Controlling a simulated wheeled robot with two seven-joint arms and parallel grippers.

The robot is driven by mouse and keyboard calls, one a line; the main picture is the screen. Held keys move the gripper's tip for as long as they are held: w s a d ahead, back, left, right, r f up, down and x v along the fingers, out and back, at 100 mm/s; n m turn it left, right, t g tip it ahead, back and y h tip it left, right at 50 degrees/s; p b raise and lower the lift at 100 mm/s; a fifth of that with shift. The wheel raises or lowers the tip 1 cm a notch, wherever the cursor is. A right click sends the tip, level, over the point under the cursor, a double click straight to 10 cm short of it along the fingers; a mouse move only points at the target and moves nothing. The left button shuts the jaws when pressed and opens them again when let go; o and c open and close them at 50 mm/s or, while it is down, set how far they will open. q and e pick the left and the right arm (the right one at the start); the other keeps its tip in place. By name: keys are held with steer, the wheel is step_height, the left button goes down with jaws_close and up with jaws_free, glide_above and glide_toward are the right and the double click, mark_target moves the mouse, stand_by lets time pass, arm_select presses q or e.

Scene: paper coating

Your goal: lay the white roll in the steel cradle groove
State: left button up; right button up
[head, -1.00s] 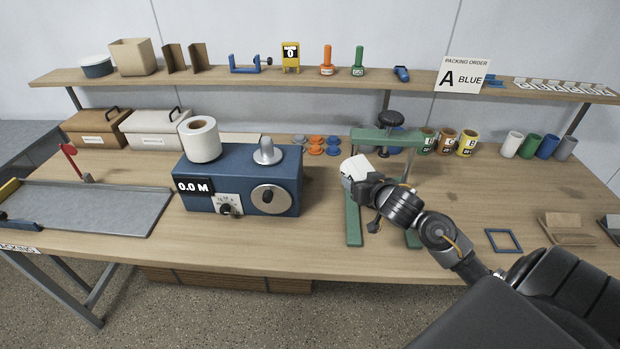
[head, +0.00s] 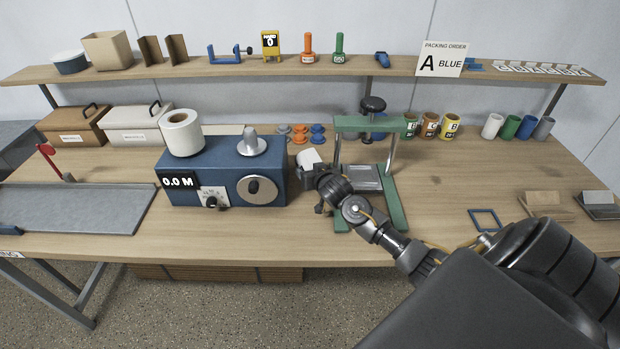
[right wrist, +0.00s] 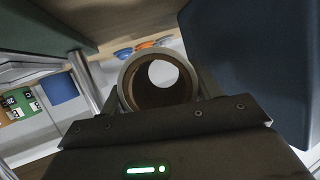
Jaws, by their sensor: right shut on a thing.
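A white roll (head: 309,157) is held in my right gripper (head: 313,167), between the blue machine and the green press frame, above the table. In the right wrist view the roll (right wrist: 126,82) shows end-on between the fingers of my right gripper (right wrist: 160,98), with a brown hollow core. The gripper is shut on it. A steel piece (head: 366,178), seemingly the cradle, sits inside the green frame (head: 396,200), right of the gripper; its groove cannot be made out. A larger white roll (head: 181,133) stands upright on the blue machine. My left gripper is out of view.
The blue machine (head: 222,170) stands close left of the gripper. The green frame has upright posts and a black top knob (head: 372,104). Small orange and blue pieces (head: 300,134) lie behind.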

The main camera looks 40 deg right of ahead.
steer(key=shift+w+f, duration=0.15)
steer(key=shift+w, duration=0.05)
step_height(320, 180, down, 4)
steer(key=shift+w+r, duration=0.1)
steer(key=shift+r, duration=0.15)
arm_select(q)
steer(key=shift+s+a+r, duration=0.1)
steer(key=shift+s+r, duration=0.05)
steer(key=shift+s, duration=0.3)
arm_select(e)
steer(key=shift+a, duration=0.1)
